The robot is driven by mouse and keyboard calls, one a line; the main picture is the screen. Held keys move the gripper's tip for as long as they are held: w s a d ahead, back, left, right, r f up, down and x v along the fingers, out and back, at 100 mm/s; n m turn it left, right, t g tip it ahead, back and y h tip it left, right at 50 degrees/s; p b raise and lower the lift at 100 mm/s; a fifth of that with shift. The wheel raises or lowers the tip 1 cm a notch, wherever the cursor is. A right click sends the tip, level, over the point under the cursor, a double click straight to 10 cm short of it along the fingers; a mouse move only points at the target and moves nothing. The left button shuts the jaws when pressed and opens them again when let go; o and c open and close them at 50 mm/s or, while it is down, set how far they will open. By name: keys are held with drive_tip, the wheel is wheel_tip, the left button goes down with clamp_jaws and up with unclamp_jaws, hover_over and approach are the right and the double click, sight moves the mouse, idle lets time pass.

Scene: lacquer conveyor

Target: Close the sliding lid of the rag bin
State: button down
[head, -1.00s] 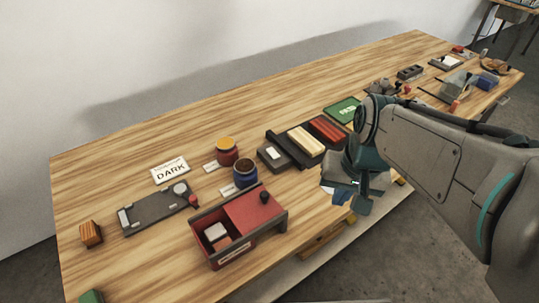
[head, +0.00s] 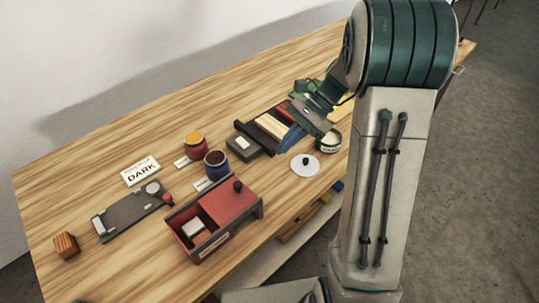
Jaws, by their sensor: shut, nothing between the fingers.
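The rag bin (head: 182,243) is a red box with dark rails near the front edge of the table. Its red sliding lid (head: 222,204) with a black knob (head: 237,186) covers the right part. The left part is open and shows a white piece (head: 193,230) and an orange-red one inside.
A white round lid (head: 305,165) with a black knob lies right of the bin, near a jar (head: 330,141). Blue (head: 216,165) and red-and-yellow (head: 194,144) pots stand behind the bin. A grey plate tool (head: 131,212) lies left. Bare wood lies between bin and white lid.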

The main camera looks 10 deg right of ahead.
sight(224, 207)
drive_tip(key=a+r+p+x, duration=0.2)
drive_tip(key=x, duration=1)
drive_tip(key=shift+s, duration=0.35)
drive_tip(key=s+a, duration=0.1)
drive_tip(key=a, duration=0.1)
drive_tip(key=s+a, duration=0.2)
drive_tip(key=a, duration=0.1)
drive_tip(key=s+a+b, duration=0.1)
drive_tip(key=s+a, duration=0.1)
drive_tip(key=shift+s+a, duration=0.25)
drive_tip(key=shift+a, duration=0.15)
drive_tip(key=shift+r, duration=0.1)
